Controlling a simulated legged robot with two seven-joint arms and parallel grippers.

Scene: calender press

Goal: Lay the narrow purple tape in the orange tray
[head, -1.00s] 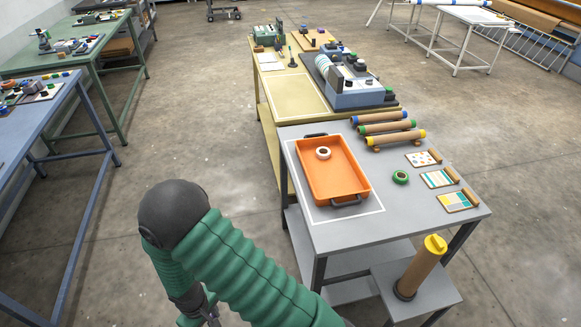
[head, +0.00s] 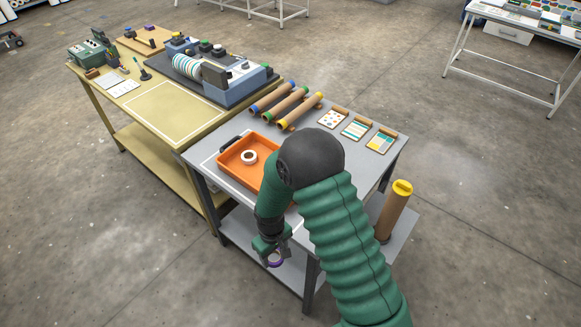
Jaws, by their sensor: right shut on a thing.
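My right gripper (head: 271,250) hangs below its green sleeved arm, in front of the grey table's near left side. It is shut on the narrow purple tape (head: 276,262), a small ring that shows at the fingertips, lower in the picture than the tabletop. The orange tray (head: 229,164) lies on the grey table, up and left of the gripper. A white tape roll (head: 249,156) lies in the tray. My arm hides the tray's right part. My left gripper is not in view.
The grey table (head: 373,163) also bears several cardboard tubes (head: 292,106) and sample cards (head: 354,128). A yellow-capped tube (head: 396,207) stands at its right. A yellow bench (head: 150,112) with a blue-grey machine (head: 234,80) adjoins it at the left.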

